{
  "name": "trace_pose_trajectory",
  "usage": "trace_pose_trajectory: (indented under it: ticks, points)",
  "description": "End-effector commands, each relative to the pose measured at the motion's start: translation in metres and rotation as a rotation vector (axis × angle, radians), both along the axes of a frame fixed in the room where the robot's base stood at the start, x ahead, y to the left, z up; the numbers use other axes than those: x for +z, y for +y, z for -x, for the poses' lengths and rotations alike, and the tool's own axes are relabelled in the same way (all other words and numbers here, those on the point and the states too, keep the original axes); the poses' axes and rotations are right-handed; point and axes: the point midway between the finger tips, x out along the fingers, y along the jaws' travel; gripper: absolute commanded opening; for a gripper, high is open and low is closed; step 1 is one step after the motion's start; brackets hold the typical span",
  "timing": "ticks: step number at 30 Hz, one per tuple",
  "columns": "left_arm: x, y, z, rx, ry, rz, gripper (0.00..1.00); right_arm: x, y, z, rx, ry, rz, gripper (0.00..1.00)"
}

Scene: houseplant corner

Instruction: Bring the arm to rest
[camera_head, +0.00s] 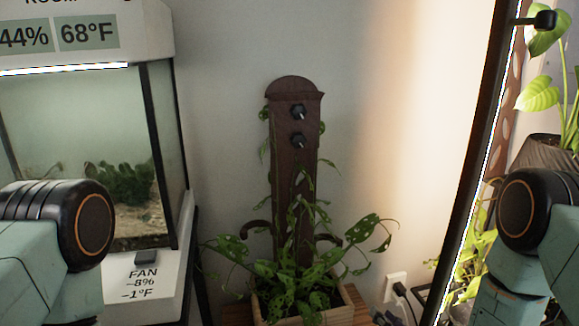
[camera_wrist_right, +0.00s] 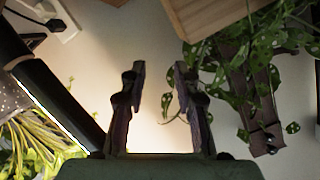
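My right gripper (camera_wrist_right: 159,72) is open in the right wrist view. Its two dark fingers stand apart with only pale wall between them, and it holds nothing. In the head view only a small part of the right gripper (camera_head: 388,316) shows at the bottom edge, right of the planter. My right arm (camera_head: 530,235) is at the right edge and my left arm (camera_head: 60,235) at the left edge. The left gripper is out of the picture.
A wooden planter (camera_head: 353,298) with a trailing plant and a dark wooden post (camera_head: 290,180) with two knobs stands ahead. A glass terrarium (camera_head: 95,170) is at left, a lit plant cabinet (camera_head: 468,190) at right. A wall outlet (camera_head: 397,285) holds a plug.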

Motion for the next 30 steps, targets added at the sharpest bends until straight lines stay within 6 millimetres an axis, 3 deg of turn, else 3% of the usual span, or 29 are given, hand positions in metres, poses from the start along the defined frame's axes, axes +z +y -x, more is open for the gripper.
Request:
trace_pose_trajectory:
  ticks: [3, 5, 9, 13, 15, 18, 22, 30]
  points:
    - [0.01, 0.0, 0.0, 0.0, 0.0, 0.0, 0.0, -0.044, 0.0, 0.045, 0.003, 0.255, 0.151, 0.31]
    - [0.016, 0.0, 0.0, 0.0, 0.0, 0.0, 0.0, -0.061, -0.001, 0.076, 0.018, 0.394, 0.221, 0.31]
    - [0.034, 0.0, 0.0, 0.0, 0.0, 0.0, 0.0, -0.083, -0.002, 0.161, 0.078, 0.708, 0.355, 0.31]
    - [0.054, 0.0, 0.0, 0.0, 0.0, 0.0, 0.0, -0.077, -0.004, 0.245, 0.146, 0.978, 0.441, 0.31]
    - [0.065, 0.0, 0.0, 0.0, 0.0, 0.0, 0.0, -0.065, -0.005, 0.286, 0.177, 1.102, 0.471, 0.31]
    - [0.082, 0.0, 0.0, 0.0, 0.0, 0.0, 0.0, -0.041, -0.006, 0.33, 0.197, 1.226, 0.496, 0.31]
    - [0.093, 0.0, 0.0, 0.0, 0.0, 0.0, 0.0, -0.027, -0.005, 0.34, 0.212, 1.242, 0.511, 0.31]
    - [0.094, 0.0, 0.0, 0.0, 0.0, 0.0, 0.0, -0.027, -0.005, 0.339, 0.214, 1.239, 0.513, 0.31]
